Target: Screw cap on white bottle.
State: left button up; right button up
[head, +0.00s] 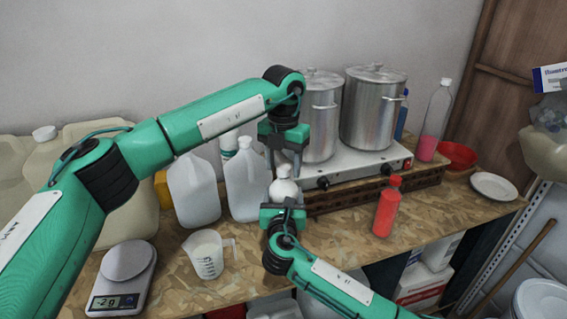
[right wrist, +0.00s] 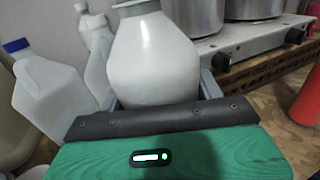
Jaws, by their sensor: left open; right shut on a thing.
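The white bottle (head: 284,190) stands upright in the middle of the head view, near the counter's front. My right gripper (head: 283,210) is shut on its body from the front. In the right wrist view the round white bottle (right wrist: 152,62) sits between the fingers, its top cut off by the frame. My left gripper (head: 285,165) is open and points down over the bottle's top, its fingers on either side of it. A small white piece (head: 284,171) shows at the top, between these fingers. I cannot tell whether it is a separate cap or how it sits.
A hot plate (head: 350,163) with two steel pots (head: 373,108) stands behind right. A red bottle (head: 387,208) is to the right. Translucent jugs (head: 247,185) stand close on the left. A measuring jug (head: 207,254) and scale (head: 124,270) are at front left.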

pick_arm(q)
notch_tip(320, 180, up, 12)
dwell(0.4)
pick_arm(e)
jog(key=o, duration=2)
jog(key=shift+c, duration=0.2)
jog(key=shift+s+f, duration=0.15)
jog(key=shift+s, duration=0.4)
pick_arm(q)
notch_tip(320, 180, down, 4)
jog(key=b, duration=0.4)
pick_arm(e)
jog(key=s, duration=1.2)
jog(key=shift+s+a, duration=0.25)
jog(key=shift+s, duration=0.1)
jog(key=shift+c, duration=0.2)
